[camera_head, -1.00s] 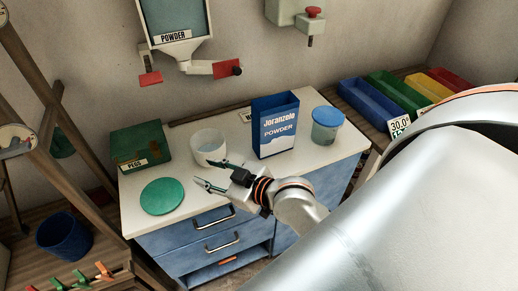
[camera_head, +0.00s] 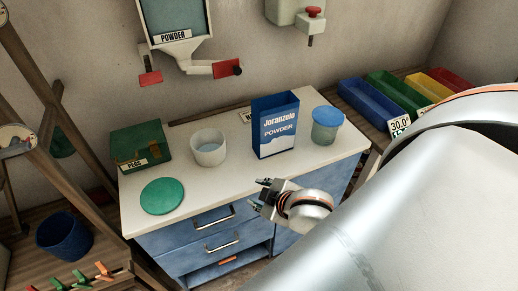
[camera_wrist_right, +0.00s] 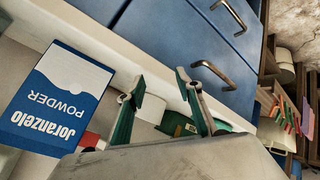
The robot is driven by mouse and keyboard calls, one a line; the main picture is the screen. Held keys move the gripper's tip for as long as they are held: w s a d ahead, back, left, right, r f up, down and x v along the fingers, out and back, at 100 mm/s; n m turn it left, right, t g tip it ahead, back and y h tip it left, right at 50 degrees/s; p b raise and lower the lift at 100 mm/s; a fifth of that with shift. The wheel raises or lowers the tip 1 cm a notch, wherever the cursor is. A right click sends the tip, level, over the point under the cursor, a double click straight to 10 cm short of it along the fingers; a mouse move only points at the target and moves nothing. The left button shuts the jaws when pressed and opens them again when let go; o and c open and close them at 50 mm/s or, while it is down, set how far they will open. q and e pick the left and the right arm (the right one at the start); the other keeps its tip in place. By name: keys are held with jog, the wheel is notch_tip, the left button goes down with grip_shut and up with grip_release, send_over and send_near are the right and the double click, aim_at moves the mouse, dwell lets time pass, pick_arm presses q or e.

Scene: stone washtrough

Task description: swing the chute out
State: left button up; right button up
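The powder dispenser (camera_head: 176,35) hangs on the back wall with a label "POWDER". Its pale chute (camera_head: 196,66) points down and right below the hopper and ends in a red piece (camera_head: 227,68). A second red piece (camera_head: 150,78) sits on its left side. My right gripper (camera_head: 258,194) is in front of the cabinet's front edge, well below and apart from the chute. Its two fingers stand apart and empty in the right wrist view (camera_wrist_right: 160,82). My left gripper is not in view.
On the cabinet top (camera_head: 225,178) stand a white cup (camera_head: 208,150), a blue powder box (camera_head: 277,128), a blue-lidded jar (camera_head: 326,126), a green pegs box (camera_head: 140,146) and a green disc (camera_head: 162,196). Coloured bins (camera_head: 370,98) are at right. The wall mount with a red knob (camera_head: 313,12) is beside the dispenser.

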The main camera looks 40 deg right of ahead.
dwell(0.6)
jog(key=s+d+g+h, duration=0.2)
jog(key=s+d+h, duration=0.2)
jog(key=s+d, duration=0.35)
jog(key=w+a+f+m+t+y, duration=0.2)
jog(key=a+f+y, duration=0.4)
jog(key=a+f, duration=0.7)
notch_tip(320, 180, down, 3)
jog(key=shift+a+f+m+t+y, duration=0.2)
jog(key=shift+a+m+t+y, duration=0.2)
jog(key=shift+m, duration=0.1)
jog(key=shift+a+f, duration=0.15)
jog(key=shift+a, duration=0.05)
grip_shut()
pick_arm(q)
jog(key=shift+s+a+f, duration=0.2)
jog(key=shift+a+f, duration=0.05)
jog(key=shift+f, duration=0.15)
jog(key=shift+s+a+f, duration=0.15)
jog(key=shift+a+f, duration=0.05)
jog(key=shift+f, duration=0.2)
